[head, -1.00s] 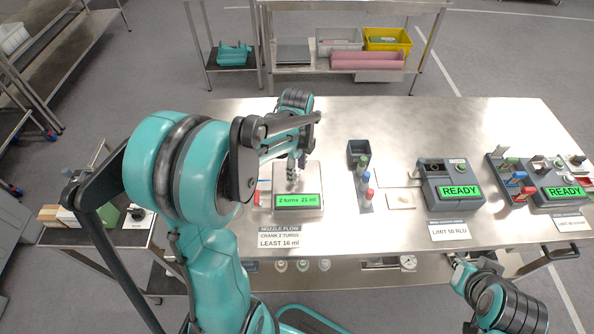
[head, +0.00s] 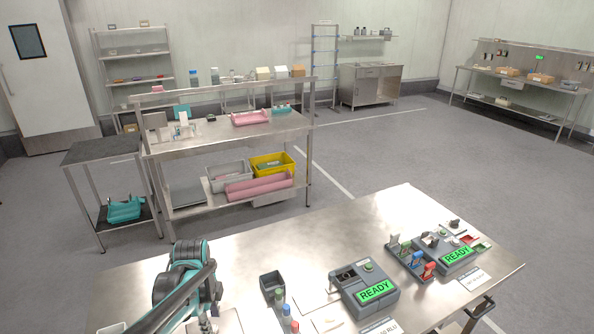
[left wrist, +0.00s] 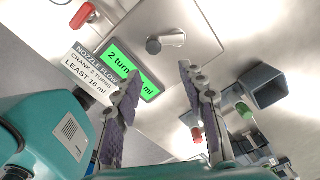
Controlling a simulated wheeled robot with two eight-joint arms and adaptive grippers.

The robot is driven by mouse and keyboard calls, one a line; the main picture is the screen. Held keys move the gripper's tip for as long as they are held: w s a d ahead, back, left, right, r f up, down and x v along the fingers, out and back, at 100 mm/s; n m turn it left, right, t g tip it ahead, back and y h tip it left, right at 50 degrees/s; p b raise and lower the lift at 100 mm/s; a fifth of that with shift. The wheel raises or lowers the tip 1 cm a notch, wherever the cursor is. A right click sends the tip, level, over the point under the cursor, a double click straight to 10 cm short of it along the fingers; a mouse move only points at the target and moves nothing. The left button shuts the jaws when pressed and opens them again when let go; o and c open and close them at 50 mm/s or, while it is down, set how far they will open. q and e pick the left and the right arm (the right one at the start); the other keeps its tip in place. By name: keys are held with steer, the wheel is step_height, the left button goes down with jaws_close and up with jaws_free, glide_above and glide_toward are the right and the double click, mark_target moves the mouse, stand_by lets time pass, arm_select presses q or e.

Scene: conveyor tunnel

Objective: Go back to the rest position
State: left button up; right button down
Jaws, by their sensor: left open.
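My left arm (head: 185,280) is at the lower left of the head view, over the steel bench (head: 240,250). Its fingers cannot be made out there. In the left wrist view my left gripper (left wrist: 158,78) is open, with two ridged fingers apart and nothing between them. Beyond the fingertips is the nozzle flow device, with a green display (left wrist: 135,68) reading "2 turns" and a partly hidden ml value. A grey crank knob (left wrist: 153,45) shows above the display. My right gripper is not in view.
Beside the device stand an open dark box (head: 271,284) and several colour-capped vials (head: 287,315). Two grey units with READY displays (head: 376,289) (head: 457,256) are on the bench to the right. A shelved steel table (head: 225,135) stands behind, with open floor to its right.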

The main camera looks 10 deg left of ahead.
arm_select(q)
steer(key=s+d+n+t+b, duration=0.7)
steer(key=s+d+n, duration=0.3)
steer(key=n, duration=0.7)
steer(key=shift+s+d, duration=0.15)
steer(key=shift+s, duration=0.3)
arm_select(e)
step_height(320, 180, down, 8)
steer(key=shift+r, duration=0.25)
arm_select(q)
steer(key=shift+r, duration=0.1)
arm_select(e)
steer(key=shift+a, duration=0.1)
